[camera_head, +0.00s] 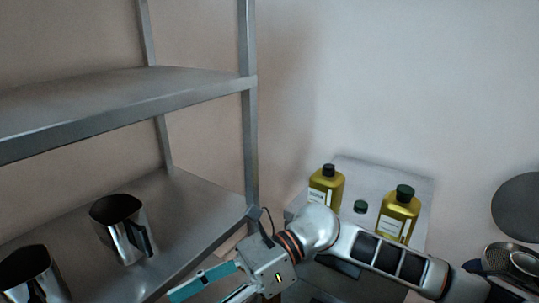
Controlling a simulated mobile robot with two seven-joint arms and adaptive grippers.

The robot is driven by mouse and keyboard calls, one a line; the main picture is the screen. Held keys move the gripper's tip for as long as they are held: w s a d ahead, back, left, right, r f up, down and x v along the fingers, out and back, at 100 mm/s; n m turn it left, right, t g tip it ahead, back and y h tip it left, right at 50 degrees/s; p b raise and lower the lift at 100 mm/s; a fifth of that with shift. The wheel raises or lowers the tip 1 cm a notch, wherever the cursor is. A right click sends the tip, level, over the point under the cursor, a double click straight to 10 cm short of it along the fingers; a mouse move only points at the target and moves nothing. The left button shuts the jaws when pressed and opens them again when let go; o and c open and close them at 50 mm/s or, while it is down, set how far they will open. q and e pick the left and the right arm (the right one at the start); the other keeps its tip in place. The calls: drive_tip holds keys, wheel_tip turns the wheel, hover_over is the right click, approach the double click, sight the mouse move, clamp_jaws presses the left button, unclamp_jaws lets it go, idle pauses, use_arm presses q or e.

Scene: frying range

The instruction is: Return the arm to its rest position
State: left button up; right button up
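My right arm comes in from the lower right and reaches left across the lower middle of the head view. Its gripper (203,294) points to the lower left, in front of the steel shelf rack. Its two teal-padded fingers are apart, with nothing visible between them. The ends of the fingers lie near or beyond the bottom edge of the view. My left gripper is not in view.
The rack's lower shelf (190,205) holds two steel pitchers (117,228) (30,278); its upper shelf (120,90) is bare. Behind my arm, two yellow-green bottles (325,186) (398,215) and a dark green cap (361,207) stand on a steel surface (375,172). Metal pans (515,205) are at right.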

drive_tip(key=w+d+r+m+t+y, duration=0.1)
drive_tip(key=w+r+m+t+y, duration=0.1)
drive_tip(key=w+m+t+y, duration=0.45)
drive_tip(key=w+d+r+m+t+y, duration=0.1)
drive_tip(key=r+m+t+y, duration=0.15)
drive_tip(key=m, duration=0.75)
drive_tip(key=w+d+f+m+t+h, duration=0.3)
drive_tip(key=d+f+m+t+h, duration=0.25)
drive_tip(key=m, duration=0.45)
drive_tip(key=w+d+f+m+t+h, duration=0.2)
drive_tip(key=w+d+f+m+t, duration=0.25)
drive_tip(key=f+m+t, duration=0.4)
drive_tip(key=s+d+f+m+h, duration=0.3)
drive_tip(key=d+f+m+h, duration=0.65)
drive_tip(key=f, duration=0.45)
drive_tip(key=s+d+f+m+g+h, duration=0.1)
drive_tip(key=s+d+f+m+g, duration=0.1)
drive_tip(key=s+d+f+m, duration=0.2)
drive_tip(key=s+d+f+m+g+h, duration=0.2)
drive_tip(key=s+d+f+m, duration=0.2)
drive_tip(key=s+d+f, duration=0.3)
wheel_tip(320, 180, down, 5)
drive_tip(key=s, duration=0.2)
drive_tip(key=shift+s+g, duration=0.4)
